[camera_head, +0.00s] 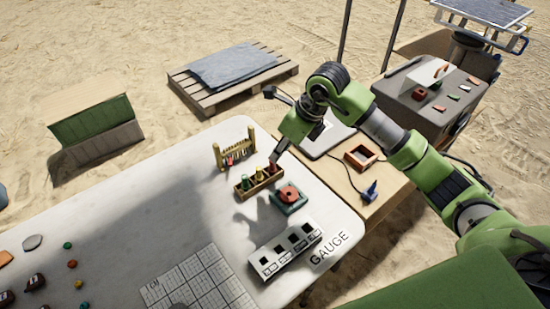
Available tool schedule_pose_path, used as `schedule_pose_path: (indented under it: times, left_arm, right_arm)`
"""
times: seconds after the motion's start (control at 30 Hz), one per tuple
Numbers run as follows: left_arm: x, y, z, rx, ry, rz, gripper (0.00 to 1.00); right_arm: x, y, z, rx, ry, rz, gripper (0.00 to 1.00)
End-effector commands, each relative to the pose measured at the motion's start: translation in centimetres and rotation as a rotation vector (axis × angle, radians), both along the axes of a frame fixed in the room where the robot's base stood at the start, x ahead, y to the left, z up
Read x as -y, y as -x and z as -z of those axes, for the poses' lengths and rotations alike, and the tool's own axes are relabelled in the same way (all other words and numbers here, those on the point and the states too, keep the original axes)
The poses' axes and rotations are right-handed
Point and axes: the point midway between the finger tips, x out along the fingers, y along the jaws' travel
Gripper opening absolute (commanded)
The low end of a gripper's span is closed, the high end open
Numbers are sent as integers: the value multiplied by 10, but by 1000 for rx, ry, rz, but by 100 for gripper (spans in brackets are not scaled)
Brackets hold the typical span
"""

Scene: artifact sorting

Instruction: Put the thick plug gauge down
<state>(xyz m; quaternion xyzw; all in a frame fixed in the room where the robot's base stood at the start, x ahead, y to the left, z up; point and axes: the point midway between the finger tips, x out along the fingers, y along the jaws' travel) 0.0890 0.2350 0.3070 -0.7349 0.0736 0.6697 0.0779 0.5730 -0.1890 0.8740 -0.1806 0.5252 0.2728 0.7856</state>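A wooden block (247,192) on the white table holds small upright coloured plugs, a green one (246,183) and red ones (260,175) beside it. I cannot tell which is the thick plug gauge. My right gripper (278,154) points down over the right end of the block, its tip close to the rightmost red plug (273,168). Whether it touches or grips that plug is too small to tell. My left gripper is out of view.
A yellow rack (220,157) stands behind the block. A teal tray with a red part (289,194) is close to its right. A white slotted gauge box (285,250) and a grid sheet (199,280) lie nearer. Stones and small pieces lie at the left; the table's middle left is clear.

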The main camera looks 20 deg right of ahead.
Motion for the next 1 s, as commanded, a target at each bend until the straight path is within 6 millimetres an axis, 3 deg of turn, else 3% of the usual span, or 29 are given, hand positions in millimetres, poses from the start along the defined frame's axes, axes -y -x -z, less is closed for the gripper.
schedule_pose_path:
  times: [0.1,0.3,1.0]
  left_arm:
    - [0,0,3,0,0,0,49]
    - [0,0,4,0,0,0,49]
    - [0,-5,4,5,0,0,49]
  right_arm:
    - [6,6,-21,5,2,0,28]
    - [11,13,-40,1,1,-1,28]
    - [11,14,-43,-1,1,0,28]
